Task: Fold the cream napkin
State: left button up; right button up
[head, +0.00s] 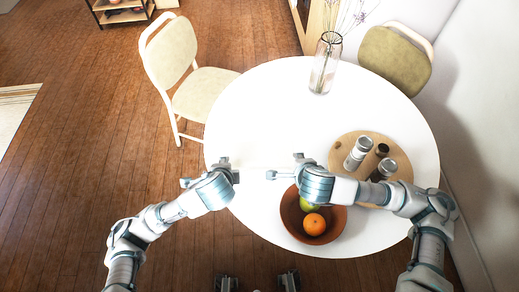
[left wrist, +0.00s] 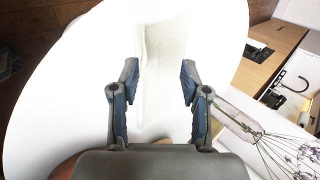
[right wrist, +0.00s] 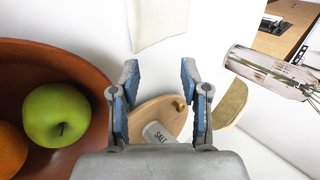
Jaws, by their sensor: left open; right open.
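The cream napkin (left wrist: 166,60) lies on the white table as a long pale strip, with a crease or edge line along its left side in the left wrist view. One end of it also shows at the top of the right wrist view (right wrist: 158,20). In the head view it barely stands out from the white table between my grippers. My left gripper (left wrist: 159,70) is open, its fingers on either side of the napkin in its view, holding nothing. My right gripper (right wrist: 159,70) is open and empty, near the fruit bowl. I cannot tell the exact height of either gripper.
A brown bowl (head: 291,222) with a green apple (right wrist: 57,115) and an orange (head: 314,223) sits partly under my right arm. A round wooden board (head: 345,150) holds several shakers. A glass vase (head: 325,65) stands at the far edge. The table's (head: 262,105) far left is clear.

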pick_arm(q)
jog(key=shift+v, duration=1.95)
pick_arm(e)
jog(key=shift+v, duration=2)
